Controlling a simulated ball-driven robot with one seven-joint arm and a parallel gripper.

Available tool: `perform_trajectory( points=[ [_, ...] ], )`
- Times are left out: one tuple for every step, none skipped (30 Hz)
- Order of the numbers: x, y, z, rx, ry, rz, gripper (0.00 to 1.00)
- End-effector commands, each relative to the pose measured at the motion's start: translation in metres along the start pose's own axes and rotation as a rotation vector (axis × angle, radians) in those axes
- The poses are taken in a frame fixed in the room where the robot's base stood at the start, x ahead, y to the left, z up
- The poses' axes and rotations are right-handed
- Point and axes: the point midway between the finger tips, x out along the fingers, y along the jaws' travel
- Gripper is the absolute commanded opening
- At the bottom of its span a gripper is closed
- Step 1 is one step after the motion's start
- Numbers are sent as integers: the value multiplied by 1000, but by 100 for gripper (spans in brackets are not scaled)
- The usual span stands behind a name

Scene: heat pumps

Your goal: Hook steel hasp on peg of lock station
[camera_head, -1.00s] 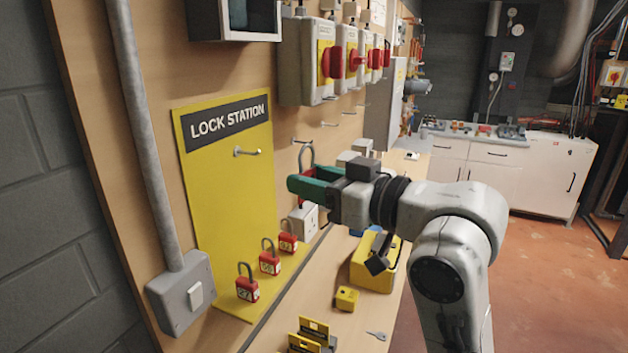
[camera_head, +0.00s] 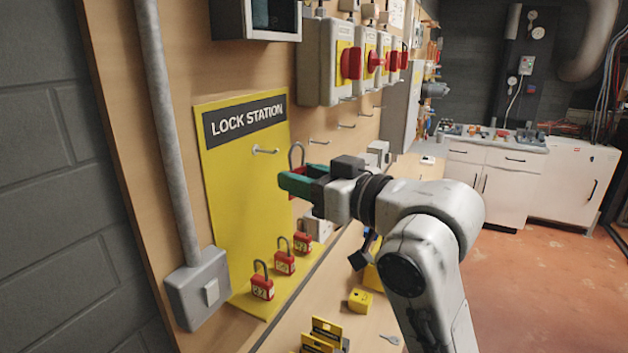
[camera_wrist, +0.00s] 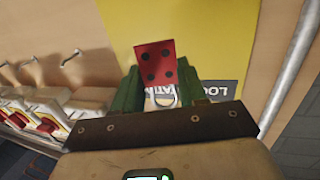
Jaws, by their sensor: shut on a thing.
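My gripper (camera_head: 300,182), with green fingers, is shut on the steel hasp and holds it upright in front of the board. The hasp's steel loop (camera_head: 297,154) rises above the fingers. In the wrist view its red plate with dark holes (camera_wrist: 155,63) shows between the fingers (camera_wrist: 157,92). The yellow lock station panel (camera_head: 232,205) is on the wall to the left. Its steel peg (camera_head: 265,151) sticks out below the black label. The loop appears just right of the peg at about its height, apart from it in the picture; the depth gap is unclear.
Red padlocks (camera_head: 284,263) stand on the panel's lower ledge. Bare pegs (camera_head: 346,126) line the board to the right, below grey switch boxes (camera_head: 328,62). A grey conduit box (camera_head: 198,288) is at the lower left. A yellow block (camera_head: 360,300) lies on the bench.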

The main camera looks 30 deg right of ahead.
Motion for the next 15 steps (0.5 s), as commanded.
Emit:
perform_trajectory(
  points=[
    [3,-1,0,-1,1,0,11],
    [4,-1,0,0,0,0,11],
    [6,-2,0,0,0,0,11],
    [8,-2,1,1,-1,0,11],
    [10,-2,1,1,-1,-1,11],
    [12,-3,1,1,-1,-1,11],
    [13,-4,1,1,-1,-1,11],
    [15,-4,1,1,-1,-1,11],
    [17,-5,1,0,0,-1,11],
    [19,-5,1,0,0,-1,11],
    [20,-6,1,0,0,-1,11],
    [22,-6,1,-1,0,-1,11],
    [24,-7,1,-1,0,-1,11],
    [25,-7,1,-1,0,-1,11],
    [27,-8,1,-1,0,-1,11]
  ],
)
